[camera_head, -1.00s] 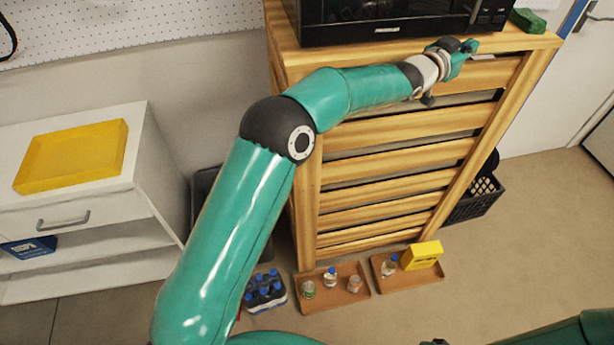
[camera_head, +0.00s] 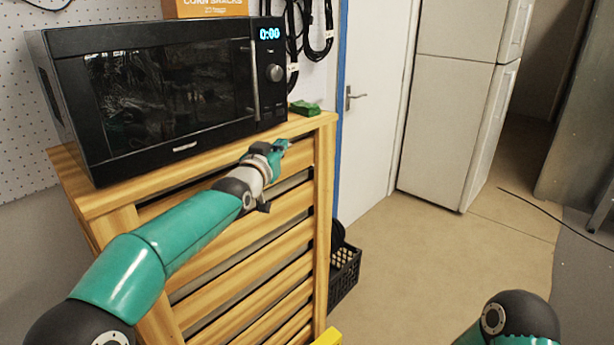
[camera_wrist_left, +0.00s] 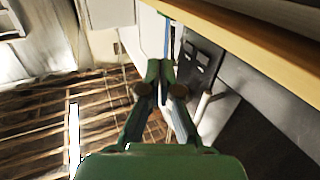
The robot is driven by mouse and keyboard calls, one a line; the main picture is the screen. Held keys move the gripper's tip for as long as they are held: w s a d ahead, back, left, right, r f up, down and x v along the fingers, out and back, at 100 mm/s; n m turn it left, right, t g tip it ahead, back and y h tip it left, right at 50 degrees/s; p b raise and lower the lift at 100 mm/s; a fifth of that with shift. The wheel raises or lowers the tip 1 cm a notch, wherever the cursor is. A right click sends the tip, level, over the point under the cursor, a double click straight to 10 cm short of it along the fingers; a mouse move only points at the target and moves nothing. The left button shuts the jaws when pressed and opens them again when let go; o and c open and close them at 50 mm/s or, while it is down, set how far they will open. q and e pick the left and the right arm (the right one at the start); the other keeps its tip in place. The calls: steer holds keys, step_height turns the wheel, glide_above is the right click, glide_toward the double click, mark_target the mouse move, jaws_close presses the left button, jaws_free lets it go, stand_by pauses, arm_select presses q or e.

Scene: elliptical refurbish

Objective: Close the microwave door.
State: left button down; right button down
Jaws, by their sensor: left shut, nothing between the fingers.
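The black microwave (camera_head: 165,85) stands on the wooden slatted cabinet. Its door (camera_head: 170,95) looks flush with the body, with a vertical handle (camera_head: 254,80) on its right side and a lit display reading 0:00. My left gripper (camera_head: 283,146) is shut and empty, in front of the cabinet just below its top edge and below the microwave's right end. In the left wrist view, the shut fingers (camera_wrist_left: 160,68) point forward beside the pale wooden edge. My right arm shows only in part at the bottom right, and its gripper is out of view.
The wooden cabinet (camera_head: 240,240) is under the microwave. A green item (camera_head: 304,108) lies on its top at right, and an orange snack box (camera_head: 212,8) sits on the microwave. A black crate (camera_head: 344,275) is on the floor. Open floor extends toward the white fridge (camera_head: 452,100).

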arm_select(q)
steer(key=s+d, duration=0.6)
steer(key=w+a+f+n+g+y, duration=0.2)
steer(key=w+a+f+y, duration=0.15)
steer(key=a+f, duration=1.05)
steer(key=s+a+f+g, duration=0.2)
steer(key=s+f, duration=0.1)
steer(key=f, duration=0.5)
steer(key=s+a+f+g+y+p, duration=0.1)
steer(key=s+a+f, duration=0.15)
steer(key=f, duration=0.55)
steer(key=s+a+f+g, duration=0.15)
steer(key=s+f, duration=0.25)
steer(key=f, duration=0.4)
steer(key=s+a+f+n+g, duration=0.2)
steer(key=s+f+g, duration=0.3)
steer(key=s+f, duration=0.85)
steer(key=s+d+f+n+g+h, duration=0.1)
steer(key=s+d+g, duration=0.1)
steer(key=s, duration=0.9)
steer(key=s+d+n+g, duration=0.1)
steer(key=s+g, duration=0.1)
steer(key=s, duration=0.9)
steer(key=shift+d+f+n+h+p, duration=0.3)
steer(key=shift+d+f+h+p, duration=0.05)
steer(key=shift+f+p, duration=0.1)
arm_select(e)
steer(key=shift+r, duration=0.55)
